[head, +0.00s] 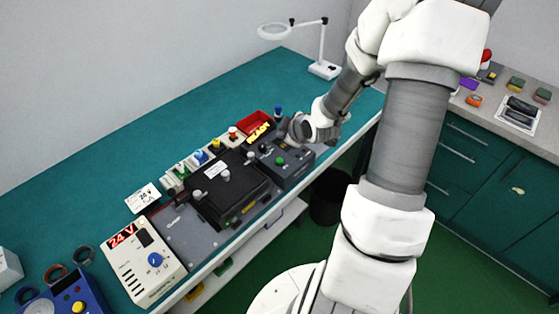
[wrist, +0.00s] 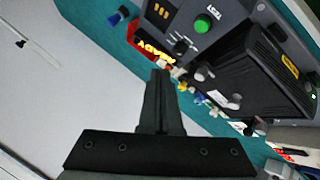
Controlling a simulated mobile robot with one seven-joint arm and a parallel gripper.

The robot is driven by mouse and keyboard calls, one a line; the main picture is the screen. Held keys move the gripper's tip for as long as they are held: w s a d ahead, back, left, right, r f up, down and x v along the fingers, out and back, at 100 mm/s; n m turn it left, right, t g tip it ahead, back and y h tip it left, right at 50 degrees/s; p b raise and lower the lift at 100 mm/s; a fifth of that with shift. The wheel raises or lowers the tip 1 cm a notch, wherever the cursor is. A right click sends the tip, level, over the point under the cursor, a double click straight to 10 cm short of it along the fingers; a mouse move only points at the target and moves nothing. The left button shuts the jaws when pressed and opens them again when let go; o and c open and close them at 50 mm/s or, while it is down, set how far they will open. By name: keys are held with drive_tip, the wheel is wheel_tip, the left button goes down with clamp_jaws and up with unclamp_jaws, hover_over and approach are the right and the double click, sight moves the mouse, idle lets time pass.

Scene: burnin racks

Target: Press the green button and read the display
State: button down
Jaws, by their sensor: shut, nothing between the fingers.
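The green button (head: 280,161) sits on the top of a dark grey test box (head: 297,172) on the teal bench. In the wrist view the green button (wrist: 202,24) is above and right of my fingertips, apart from them. My gripper (wrist: 160,74) is shut and empty, above the bench at the box's far end.
A black lidded unit (head: 228,187) stands left of the test box, with a cream 24 V supply (head: 140,262) further left. A red bin (head: 254,121) and several coloured knobs line the back. A magnifier lamp (head: 322,67) stands at the far end. Bare bench lies behind.

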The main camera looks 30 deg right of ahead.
wheel_tip(320, 180, down, 8)
drive_tip(key=b, duration=0.7)
drive_tip(key=shift+f, duration=0.15)
idle(1.5)
drive_tip(key=shift+f+b, duration=0.4)
drive_tip(key=shift+f, duration=0.05)
drive_tip(key=shift+f+b, duration=0.4)
drive_tip(key=shift+b, duration=0.05)
idle(0.5)
drive_tip(key=shift+r, duration=0.15)
idle(0.3)
drive_tip(key=shift+r+p, duration=0.65)
drive_tip(key=shift+r, duration=0.05)
drive_tip(key=shift+r, duration=0.1)
wheel_tip(320, 180, up, 5)
drive_tip(key=p, duration=0.4)
